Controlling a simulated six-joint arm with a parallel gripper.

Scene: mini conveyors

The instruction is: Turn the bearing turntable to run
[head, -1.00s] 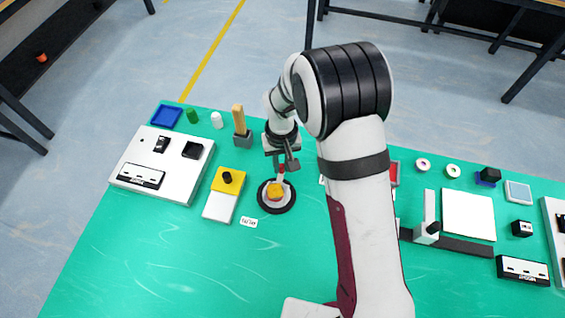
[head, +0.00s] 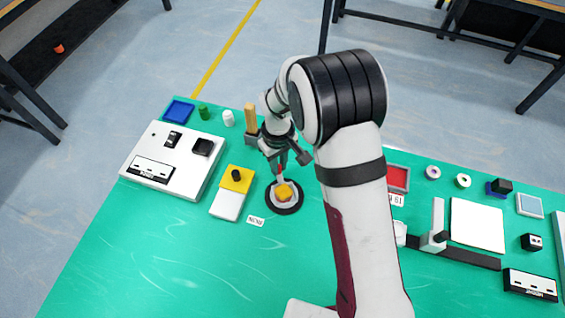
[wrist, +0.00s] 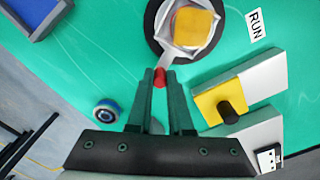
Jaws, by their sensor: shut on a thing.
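The bearing turntable has a black ring base (head: 284,208) with a pale disc and a yellow block (head: 284,190) on top. In the wrist view its black ring (wrist: 153,32) is at the top, partly cut off. A pale lever (wrist: 177,62) reaches from the disc toward my gripper and ends in a red tip. My gripper (wrist: 160,76) is shut on this red tip, one finger on each side. In the head view the lever points toward the back of the table. A RUN label (wrist: 256,23) lies beside the turntable, at its front left in the head view (head: 255,221).
A yellow and white block with a black knob (head: 236,175) is just left of the turntable. A grey holder with a wooden upright (head: 251,120) stands behind my gripper. A white panel (head: 152,180) is further left. The green table in front is clear.

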